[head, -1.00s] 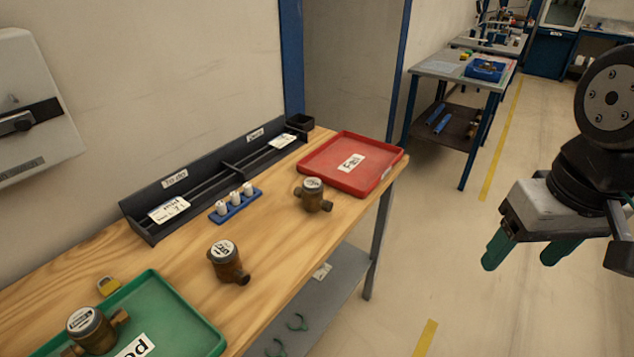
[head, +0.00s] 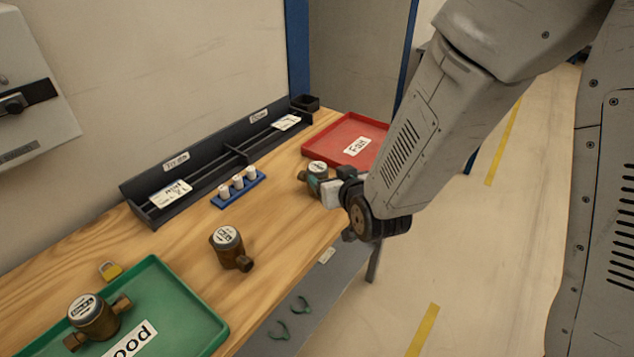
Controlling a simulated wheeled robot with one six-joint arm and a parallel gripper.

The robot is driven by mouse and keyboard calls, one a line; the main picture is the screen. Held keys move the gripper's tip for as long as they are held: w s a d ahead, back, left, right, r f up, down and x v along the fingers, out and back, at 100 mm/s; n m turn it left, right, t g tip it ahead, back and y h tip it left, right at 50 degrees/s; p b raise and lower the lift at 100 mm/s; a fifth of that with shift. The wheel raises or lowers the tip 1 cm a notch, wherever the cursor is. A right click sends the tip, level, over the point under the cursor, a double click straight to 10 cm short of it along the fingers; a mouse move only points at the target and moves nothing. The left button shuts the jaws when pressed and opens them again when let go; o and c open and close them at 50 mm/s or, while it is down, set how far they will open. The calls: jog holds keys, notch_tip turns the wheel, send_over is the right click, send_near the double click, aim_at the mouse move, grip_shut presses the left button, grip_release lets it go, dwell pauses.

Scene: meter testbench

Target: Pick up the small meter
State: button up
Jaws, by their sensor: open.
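Three brass meters with white dials are in the head view. The far meter (head: 317,168), which looks the smallest, stands on the wooden bench (head: 285,215) just in front of the red tray. A second meter (head: 228,248) stands upright in the middle of the bench. A third meter (head: 95,317) sits in the green tray.
The red "Fail" tray (head: 377,130) lies at the far end, partly behind my arm. The green tray (head: 190,315) is nearest. A blue holder (head: 230,200) with white pieces and a dark divided rack (head: 150,215) line the wall side.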

aim_at(315, 166)
jog(key=shift+a+f, duration=0.4)
jog(key=shift+a, duration=0.15)
jog(key=shift+t, duration=0.3)
jog(key=x, duration=0.5)
jog(key=a+x, duration=0.1)
jog(key=x, duration=0.1)
jog(key=shift+w+r, duration=0.25)
jog(key=shift+w, duration=0.05)
jog(key=c, duration=1.4)
jog(key=shift+r, duration=0.1)
